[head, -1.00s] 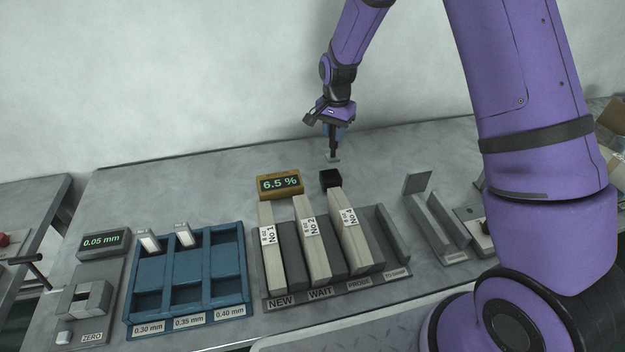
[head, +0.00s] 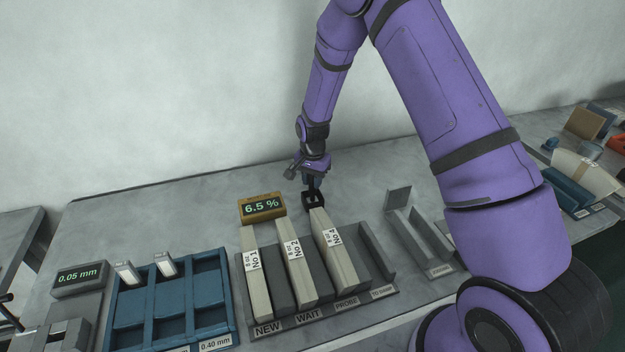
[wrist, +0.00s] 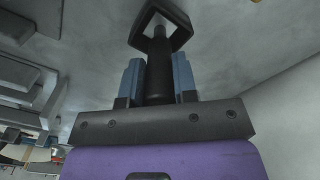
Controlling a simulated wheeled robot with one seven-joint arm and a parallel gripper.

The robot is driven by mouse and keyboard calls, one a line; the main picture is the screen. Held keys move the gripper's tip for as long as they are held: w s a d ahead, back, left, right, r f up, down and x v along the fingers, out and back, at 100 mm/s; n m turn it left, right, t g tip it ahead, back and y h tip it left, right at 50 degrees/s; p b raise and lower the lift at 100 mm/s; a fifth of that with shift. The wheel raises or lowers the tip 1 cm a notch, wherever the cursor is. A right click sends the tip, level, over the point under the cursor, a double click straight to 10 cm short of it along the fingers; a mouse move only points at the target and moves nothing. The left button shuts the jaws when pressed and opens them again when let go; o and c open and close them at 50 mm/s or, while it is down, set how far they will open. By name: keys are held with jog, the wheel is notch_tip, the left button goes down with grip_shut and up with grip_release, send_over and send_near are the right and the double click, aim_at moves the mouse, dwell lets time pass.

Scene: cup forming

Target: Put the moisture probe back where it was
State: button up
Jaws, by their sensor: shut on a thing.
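The probe's far end lies within the outline of a black square holder (wrist: 179,19). I cannot tell how deep it sits there. In the head view the holder (head: 313,198) is directly below the gripper, and the probe is mostly hidden. The orange meter (head: 262,207) left of it reads 6.5 %.
A blue tray (head: 222,318) with compartments and a 0.05 mm gauge (head: 80,278) are at left. A grey angled stand (head: 425,235) is at right.

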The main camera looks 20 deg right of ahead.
jog(key=o, duration=0.9)
jog(key=shift+f, duration=0.1)
